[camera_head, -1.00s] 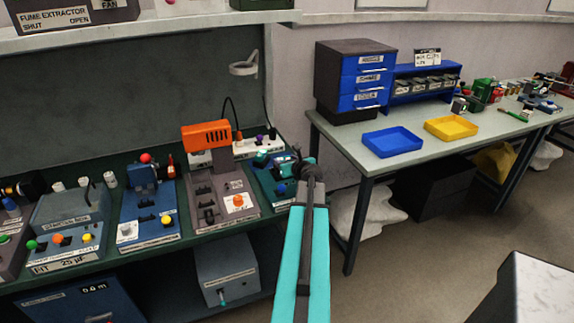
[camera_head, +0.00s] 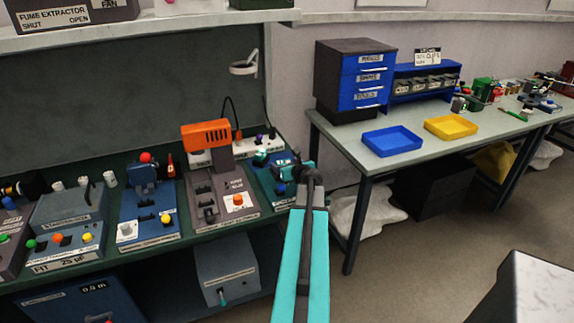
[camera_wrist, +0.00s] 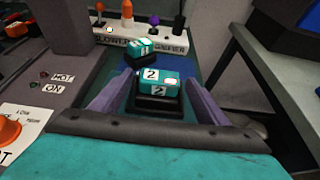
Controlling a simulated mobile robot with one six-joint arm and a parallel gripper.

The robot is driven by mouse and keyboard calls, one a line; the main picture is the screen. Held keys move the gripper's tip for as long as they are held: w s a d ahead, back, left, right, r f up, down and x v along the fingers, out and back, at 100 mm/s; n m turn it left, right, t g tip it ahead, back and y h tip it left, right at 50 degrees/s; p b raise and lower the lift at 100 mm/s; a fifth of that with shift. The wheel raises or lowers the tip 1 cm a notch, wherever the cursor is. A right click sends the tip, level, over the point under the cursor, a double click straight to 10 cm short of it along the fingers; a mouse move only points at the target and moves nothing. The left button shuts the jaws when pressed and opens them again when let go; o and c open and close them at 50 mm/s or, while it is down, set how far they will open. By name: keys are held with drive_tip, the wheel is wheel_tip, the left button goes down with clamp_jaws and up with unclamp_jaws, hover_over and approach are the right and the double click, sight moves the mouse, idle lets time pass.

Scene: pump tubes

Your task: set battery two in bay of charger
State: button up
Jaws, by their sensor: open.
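In the wrist view, battery two (camera_wrist: 158,78), a teal block with a white top marked "2", sits upright in a black holder (camera_wrist: 156,104). My gripper (camera_wrist: 160,84) is open, with one purple finger on each side of this battery. I cannot tell if the fingers touch it. A second teal battery (camera_wrist: 140,48) stands just behind it, in a dark base. In the head view my gripper (camera_head: 291,168) is over the blue unit at the bench's right end and partly hides it. No clearly marked charger bay can be made out.
A grey unit with an orange head (camera_head: 206,134) stands close to the left of my gripper. A white strip with knobs and plugs (camera_wrist: 140,40) lies behind the batteries. A table (camera_head: 400,152) with blue and yellow trays stands to the right, across a gap.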

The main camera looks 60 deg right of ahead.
drive_tip(key=shift+r, duration=0.1)
drive_tip(key=b+v, duration=0.1)
drive_tip(key=v, duration=1.1)
drive_tip(key=shift+b, duration=0.35)
drive_tip(key=shift+w+d, duration=0.1)
idle(0.8)
